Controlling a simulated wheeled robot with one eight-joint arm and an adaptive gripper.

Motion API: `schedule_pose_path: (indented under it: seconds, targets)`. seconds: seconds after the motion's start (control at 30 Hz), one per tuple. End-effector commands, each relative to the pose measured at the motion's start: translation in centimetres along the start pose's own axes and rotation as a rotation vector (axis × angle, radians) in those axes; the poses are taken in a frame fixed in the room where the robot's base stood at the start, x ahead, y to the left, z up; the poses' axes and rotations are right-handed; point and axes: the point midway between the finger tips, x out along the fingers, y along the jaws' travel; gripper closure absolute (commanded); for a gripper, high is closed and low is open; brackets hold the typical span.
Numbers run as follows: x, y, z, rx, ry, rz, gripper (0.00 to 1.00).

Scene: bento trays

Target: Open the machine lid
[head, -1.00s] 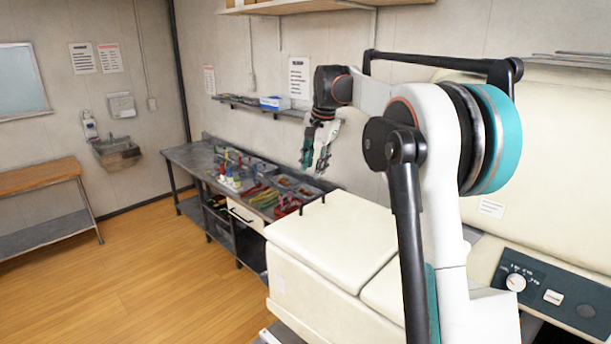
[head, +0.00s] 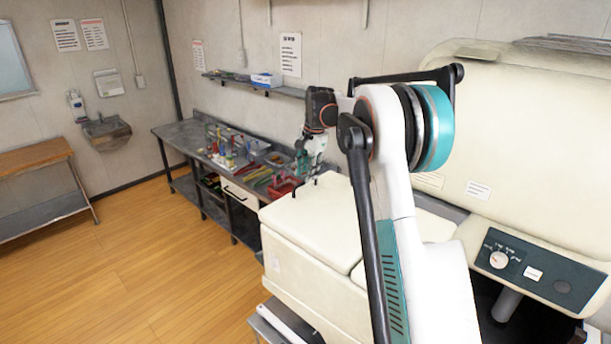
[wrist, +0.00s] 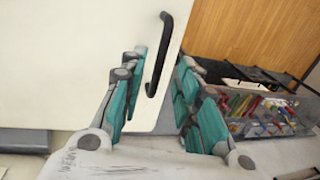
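The machine is a cream body with a flat, closed cream lid (head: 305,217) on its left part in the head view. The lid's cream surface (wrist: 65,60) fills the left of the wrist view. A black bar handle (wrist: 165,50) stands near its edge. My gripper (wrist: 156,78) is open, with teal finger pads on either side of the handle's lower end. I cannot tell whether the pads touch it. In the head view my gripper (head: 312,170) is low over the lid's far edge, and the fingertips are small and partly unclear.
A metal workbench (head: 180,133) with bottles, trays and tools stands beyond the machine. A control panel (head: 540,272) with a knob is at the right. The wooden floor (head: 150,260) at left is clear.

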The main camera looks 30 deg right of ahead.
Motion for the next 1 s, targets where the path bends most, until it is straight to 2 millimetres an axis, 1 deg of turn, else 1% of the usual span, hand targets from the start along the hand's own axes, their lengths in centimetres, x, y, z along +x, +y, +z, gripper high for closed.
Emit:
schedule_pose_path:
  seconds: [0.1, 0.2, 0.33, 0.57, 0.6, 0.63, 0.67, 0.7, 0.73, 1.0]
  targets:
    - [1.5, 0.0, 0.0, 0.0, 0.0, 0.0, 0.7]
    - [2.3, 0.0, 0.0, 0.0, 0.0, 0.0, 0.7]
    - [2.8, 0.0, 0.0, 0.0, 0.0, 0.0, 0.7]
    - [2.9, 0.0, 0.0, -0.001, 0.0, 0.0, 0.7]
    - [2.9, 0.0, 0.0, -0.001, 0.0, 0.0, 0.75]
    - [2.9, 0.0, 0.0, -0.001, 0.0, 0.0, 0.81]
    - [2.9, 0.0, 0.0, -0.001, 0.0, 0.0, 0.88]
    - [2.9, 0.0, 0.0, -0.001, 0.0, 0.0, 0.97]
    - [2.9, 0.0, 0.0, -0.001, 0.0, 0.0, 1.0]
    - [2.7, 0.0, 0.0, -0.001, 0.0, -0.004, 1.0]
